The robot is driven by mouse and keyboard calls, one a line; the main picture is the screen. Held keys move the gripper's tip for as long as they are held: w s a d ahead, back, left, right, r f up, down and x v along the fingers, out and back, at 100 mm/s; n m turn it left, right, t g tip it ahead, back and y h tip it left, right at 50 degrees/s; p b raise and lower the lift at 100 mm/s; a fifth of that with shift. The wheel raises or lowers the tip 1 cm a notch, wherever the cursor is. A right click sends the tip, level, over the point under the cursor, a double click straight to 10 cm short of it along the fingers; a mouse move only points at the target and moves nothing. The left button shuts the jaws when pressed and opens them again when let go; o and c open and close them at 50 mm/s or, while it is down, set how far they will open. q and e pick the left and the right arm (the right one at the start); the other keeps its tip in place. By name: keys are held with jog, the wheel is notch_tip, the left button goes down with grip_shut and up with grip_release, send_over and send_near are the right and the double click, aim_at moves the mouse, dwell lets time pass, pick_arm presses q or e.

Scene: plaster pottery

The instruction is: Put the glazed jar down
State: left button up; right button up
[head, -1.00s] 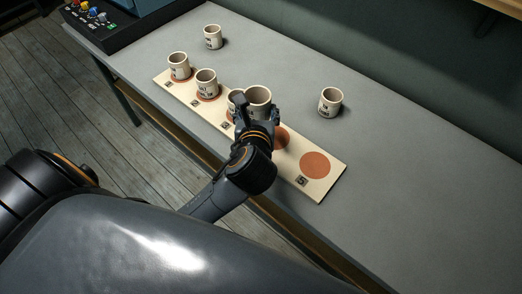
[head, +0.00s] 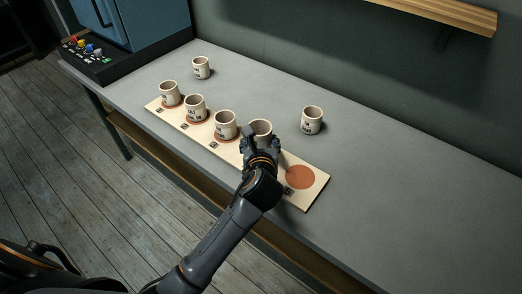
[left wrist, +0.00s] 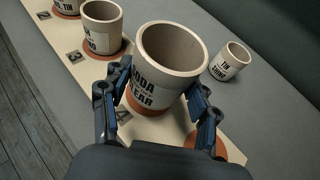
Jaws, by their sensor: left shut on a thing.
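The glazed jar (head: 262,127), cream with a label reading roughly "SODA CLEAR", is between the fingers of my left gripper (head: 262,150), which is shut on it. In the left wrist view the jar (left wrist: 170,62) is upright, with my left gripper's fingers (left wrist: 155,108) on both sides. It is over the fourth spot of a pale numbered board (head: 318,192); part of a terracotta circle shows below it. I cannot tell whether its base touches the board. My right gripper is not in view.
Three similar jars stand on the board's spots to the left, the nearest (head: 226,125) beside the held one. The fifth terracotta circle (head: 300,177) is bare. Two loose jars, one behind right (head: 312,120) and one at the back (head: 202,67), stand on the grey table (head: 400,190).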

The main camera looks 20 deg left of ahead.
aim_at(261, 142)
pick_arm(q)
jog(key=shift+w+a+f, duration=0.15)
jog(key=shift+w+f, duration=0.9)
jog(key=shift+f, duration=0.15)
jog(key=shift+w+f, duration=0.15)
jog(key=shift+f, duration=1.55)
jog(key=shift+f, duration=0.15)
jog(key=o, duration=1.3)
jog(key=shift+c, duration=0.2)
jog(key=shift+s+r, duration=0.3)
jog(key=shift+s, duration=0.05)
jog(key=v, duration=1.1)
jog(key=shift+s, duration=0.15)
